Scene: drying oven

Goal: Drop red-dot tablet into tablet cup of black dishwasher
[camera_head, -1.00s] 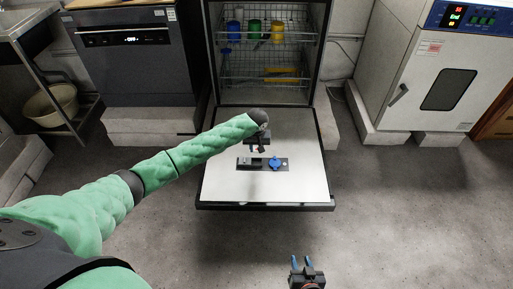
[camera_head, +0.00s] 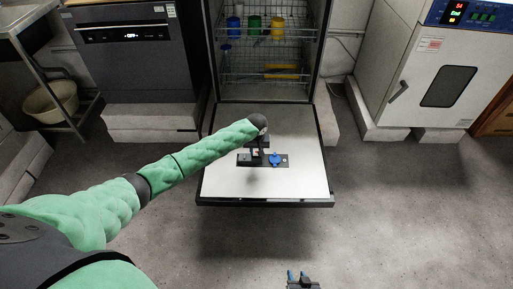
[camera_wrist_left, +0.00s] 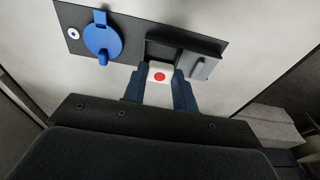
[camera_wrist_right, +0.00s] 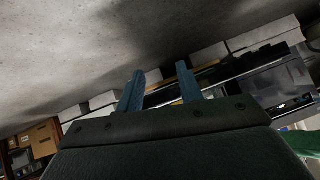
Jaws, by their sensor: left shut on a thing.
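The red-dot tablet (camera_wrist_left: 160,73) is a white block with a red dot, seen in the left wrist view. My left gripper (camera_wrist_left: 160,88) is shut on it, at the near edge of the dark square tablet cup (camera_wrist_left: 162,51). I cannot tell whether the tablet touches the cup. The cup is in a dark dispenser panel (camera_head: 243,160) on the black dishwasher's lowered door (camera_head: 225,186). A grey sliding lid (camera_wrist_left: 202,66) sits beside the cup, leaving it uncovered. My right gripper (camera_wrist_right: 160,88) is open and empty; it also shows at the bottom of the head view (camera_head: 303,279).
A blue round cap (camera_wrist_left: 102,40) is on the same panel. Racks (camera_head: 265,68) with coloured cups stand inside the dishwasher. A second dishwasher (camera_head: 135,65) is at the left and a white oven (camera_head: 405,60) at the right. The floor before the door is clear.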

